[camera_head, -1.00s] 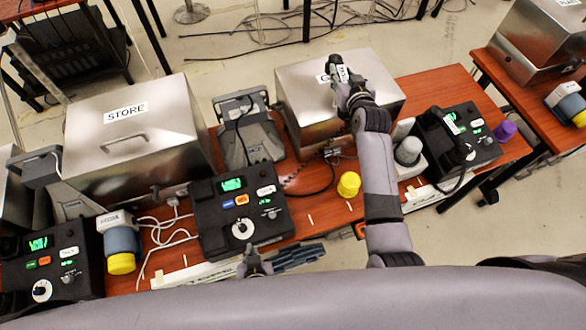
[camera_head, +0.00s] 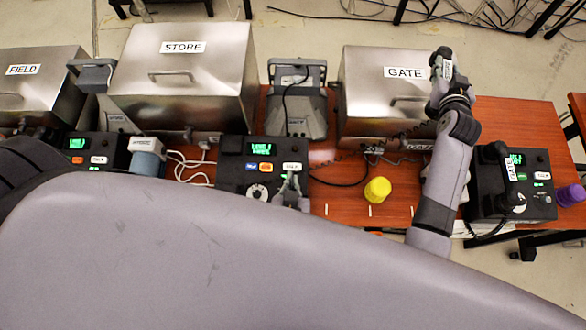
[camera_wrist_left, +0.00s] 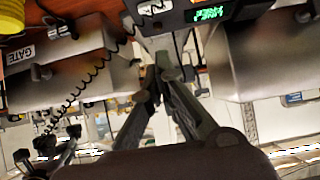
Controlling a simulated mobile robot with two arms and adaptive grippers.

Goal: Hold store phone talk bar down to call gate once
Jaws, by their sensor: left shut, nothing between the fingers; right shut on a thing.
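The store phone (camera_head: 234,178) is a black desk unit with a lit green screen (camera_head: 261,146) and a white talk bar (camera_head: 291,167). The talk bar also shows in the left wrist view (camera_wrist_left: 155,7). My left gripper (camera_head: 291,184) is shut and empty at the near side of the bar; I cannot tell if it touches. Its closed fingertips show in the left wrist view (camera_wrist_left: 163,68). My right gripper (camera_head: 446,78) is shut on a dark handset (camera_head: 442,60) with a white label, held up by the GATE box. A coiled cord (camera_wrist_left: 88,77) runs toward it.
Metal boxes labelled FIELD (camera_head: 22,88), STORE (camera_head: 190,85) and GATE (camera_head: 385,110) line the back of the table. A yellow cup-like object (camera_head: 377,190) stands right of the store phone. The gate phone (camera_head: 535,180) is further right, with a GATE handset (camera_head: 508,165) on it.

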